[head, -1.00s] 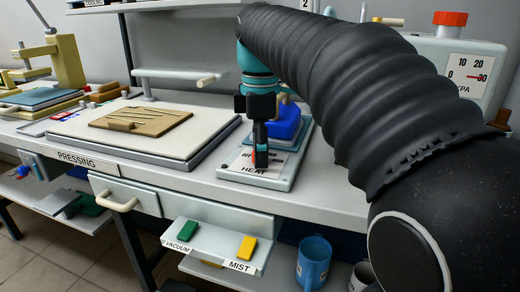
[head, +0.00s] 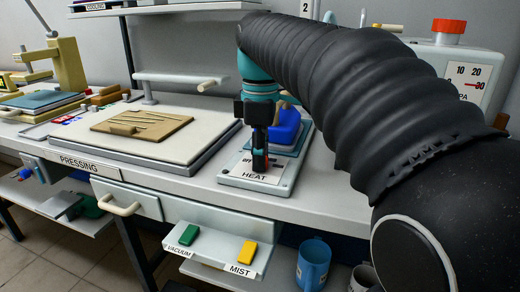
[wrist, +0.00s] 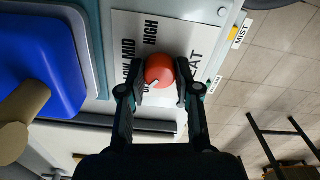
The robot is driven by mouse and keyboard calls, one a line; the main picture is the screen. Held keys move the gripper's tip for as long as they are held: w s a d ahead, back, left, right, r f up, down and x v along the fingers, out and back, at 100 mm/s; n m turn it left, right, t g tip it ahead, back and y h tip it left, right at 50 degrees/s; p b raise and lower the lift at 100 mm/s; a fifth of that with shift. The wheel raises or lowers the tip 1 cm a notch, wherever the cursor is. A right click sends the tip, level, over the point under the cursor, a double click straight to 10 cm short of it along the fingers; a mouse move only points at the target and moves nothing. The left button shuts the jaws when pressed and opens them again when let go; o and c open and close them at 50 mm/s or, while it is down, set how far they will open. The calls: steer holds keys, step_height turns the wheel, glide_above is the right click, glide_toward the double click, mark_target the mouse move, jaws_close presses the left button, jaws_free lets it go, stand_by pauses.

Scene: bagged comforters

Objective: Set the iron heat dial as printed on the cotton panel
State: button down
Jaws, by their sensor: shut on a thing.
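The red heat dial (wrist: 160,70) sits on a white plate (wrist: 182,20) printed LOW, MID, HIGH and HEAT. My gripper (wrist: 159,88) is shut on the dial, with one finger on either side. A small white mark shows on the dial's lower left in the wrist view; which label it points to is unclear. In the head view my gripper (head: 260,165) reaches straight down onto the HEAT plate (head: 232,174) and mostly hides the dial. A tan panel (head: 142,125) lies on the pressing board to the left; no print on it is readable.
A blue iron (head: 285,125) stands just behind the HEAT plate; its blue body (wrist: 45,65) fills the left of the wrist view. Green VACUUM (head: 188,234) and yellow MIST (head: 247,252) pedals sit below the bench front. A blue mug (head: 313,265) is at lower right.

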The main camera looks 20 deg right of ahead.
steer(key=m+p, duration=0.1)
steer(key=m, duration=0.1)
steer(key=shift+r+m, duration=0.15)
steer(key=shift+m, duration=0.25)
steer(key=m+p, duration=0.1)
steer(key=m, duration=0.2)
steer(key=shift+m, duration=0.3)
steer(key=m, duration=1.2)
steer(key=shift+m, duration=0.3)
steer(key=m, duration=0.5)
steer(key=shift+m, duration=0.3)
steer(key=c, duration=0.8)
jaws_free()
